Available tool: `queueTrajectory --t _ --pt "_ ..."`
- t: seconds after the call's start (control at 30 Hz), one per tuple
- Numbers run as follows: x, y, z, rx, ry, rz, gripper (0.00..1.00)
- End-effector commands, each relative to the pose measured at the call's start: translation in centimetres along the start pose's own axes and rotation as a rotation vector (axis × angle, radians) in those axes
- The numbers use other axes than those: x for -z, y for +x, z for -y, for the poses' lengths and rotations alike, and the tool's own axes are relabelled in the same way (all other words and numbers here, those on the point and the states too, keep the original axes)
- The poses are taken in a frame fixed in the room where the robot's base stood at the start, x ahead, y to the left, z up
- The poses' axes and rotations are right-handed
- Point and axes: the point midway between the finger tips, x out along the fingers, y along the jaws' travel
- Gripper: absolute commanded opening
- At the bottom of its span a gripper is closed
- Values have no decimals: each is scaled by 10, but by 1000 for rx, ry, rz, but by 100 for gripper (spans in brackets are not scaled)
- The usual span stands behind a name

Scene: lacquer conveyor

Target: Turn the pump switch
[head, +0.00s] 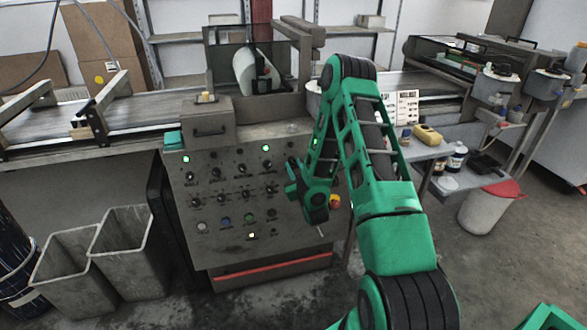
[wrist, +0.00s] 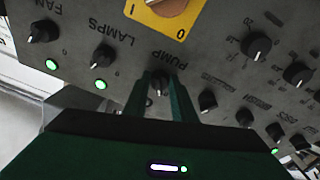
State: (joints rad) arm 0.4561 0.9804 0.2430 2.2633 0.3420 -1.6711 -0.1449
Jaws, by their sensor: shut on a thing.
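The pump switch (wrist: 160,83) is a small black knob under the upside-down label PUMP on the grey control panel (head: 225,230). In the wrist view my gripper (wrist: 162,90) has one green finger on each side of this knob and is shut on it. In the head view my gripper (head: 292,180) is at the right part of the sloping panel, and I cannot make out the pump knob there. The area just below the knob in the wrist view is hidden by my gripper, so no pump lamp shows.
Close by are the LAMPS knob (wrist: 104,54) and the FAN knob (wrist: 43,31), each with a lit green lamp, and a yellow plate (wrist: 165,10) with a large knob. More knobs (wrist: 256,45) crowd the panel. Grey bins (head: 133,250) stand left of it.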

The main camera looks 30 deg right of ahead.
Motion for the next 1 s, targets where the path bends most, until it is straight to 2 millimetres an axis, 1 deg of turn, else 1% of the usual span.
queueTrajectory --t 0.1,0.33,0.37,0.4,0.43,0.77,0.87,1.0 --pt "0 0 0 7 -33 -3 1" --pt "1 0 0 6 -33 -3 1" --pt "1 0 0 6 -33 -3 31" --pt "1 0 0 6 -33 -4 40" --pt "1 0 0 6 -33 -3 42" --pt "0 -2 0 6 -32 -2 42" --pt "-1 -11 0 6 -33 0 42" --pt "-1 -34 0 7 -31 1 42"
